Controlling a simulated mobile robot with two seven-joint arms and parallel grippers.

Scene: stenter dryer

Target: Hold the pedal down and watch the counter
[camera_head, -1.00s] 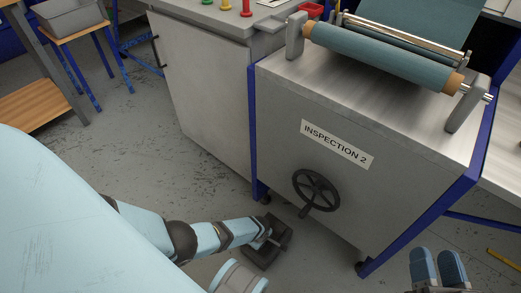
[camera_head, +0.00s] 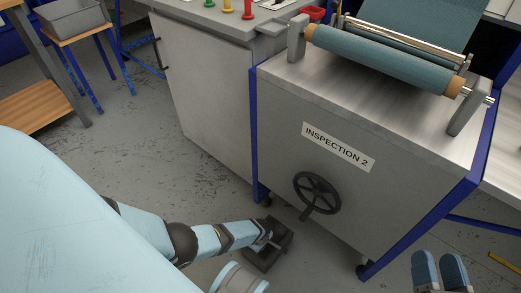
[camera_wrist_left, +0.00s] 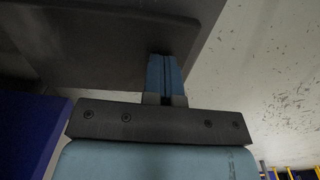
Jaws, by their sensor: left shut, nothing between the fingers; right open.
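The dark pedal (camera_head: 278,234) is on the floor by the lower front of the inspection machine. My left gripper (camera_head: 268,238) is over the pedal at the end of the outstretched left arm. In the left wrist view its blue fingers (camera_wrist_left: 165,75) are shut together with nothing between them, and their tips are up against the dark pedal surface (camera_wrist_left: 90,45). I cannot tell how far the pedal is pressed. My right gripper (camera_head: 440,270) is open and empty at the bottom right. I cannot make out a counter.
The machine's grey front panel (camera_head: 345,215) carries an INSPECTION 2 label (camera_head: 338,147) and a black handwheel (camera_head: 317,193) above the pedal. A blue-green fabric roll (camera_head: 385,60) lies on top. A stool with a grey bin (camera_head: 75,17) stands at the far left.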

